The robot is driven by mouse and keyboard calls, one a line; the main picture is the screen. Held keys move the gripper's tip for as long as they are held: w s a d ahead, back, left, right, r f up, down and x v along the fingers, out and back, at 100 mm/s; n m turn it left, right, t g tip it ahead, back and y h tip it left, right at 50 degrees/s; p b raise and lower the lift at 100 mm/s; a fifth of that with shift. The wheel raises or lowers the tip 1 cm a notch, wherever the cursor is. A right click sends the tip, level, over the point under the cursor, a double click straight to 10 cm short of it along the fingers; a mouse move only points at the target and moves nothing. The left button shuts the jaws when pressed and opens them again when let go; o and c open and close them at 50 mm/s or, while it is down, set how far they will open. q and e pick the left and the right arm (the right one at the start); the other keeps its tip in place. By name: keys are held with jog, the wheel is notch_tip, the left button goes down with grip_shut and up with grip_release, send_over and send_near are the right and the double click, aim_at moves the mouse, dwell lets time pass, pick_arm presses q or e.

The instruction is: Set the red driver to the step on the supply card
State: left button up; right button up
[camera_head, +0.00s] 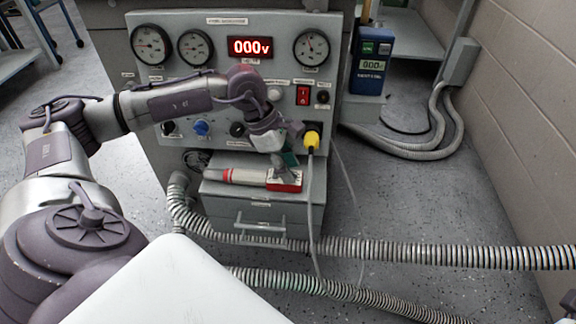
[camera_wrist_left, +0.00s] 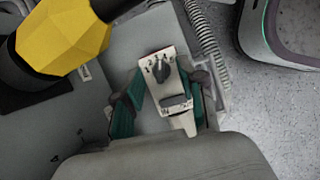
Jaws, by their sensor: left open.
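The red driver (camera_head: 243,176) lies on its side on the grey ledge of the console, with a pale body, a red band and a red-edged block at its right end. In the left wrist view its pale face (camera_wrist_left: 172,92) shows a dark knob (camera_wrist_left: 160,73) with small marks around it; I cannot read the pointed-to step. My left gripper (camera_head: 284,165) is over the driver's right end. In the left wrist view its teal fingers (camera_wrist_left: 165,98) stand open, one on each side of the face. I cannot pick out the supply card. My right gripper is not in view.
The console panel (camera_head: 180,88) carries gauges, a red display (camera_head: 250,47) reading 000v and a red switch (camera_head: 303,95). A yellow plug (camera_head: 312,139) with a hanging cable is close to the gripper. Ribbed hoses (camera_head: 420,254) cross the floor. A blue unit (camera_head: 371,62) stands behind.

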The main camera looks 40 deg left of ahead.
pick_arm(q)
grip_shut()
dwell(1.2)
grip_release()
jog(key=v, duration=1.2)
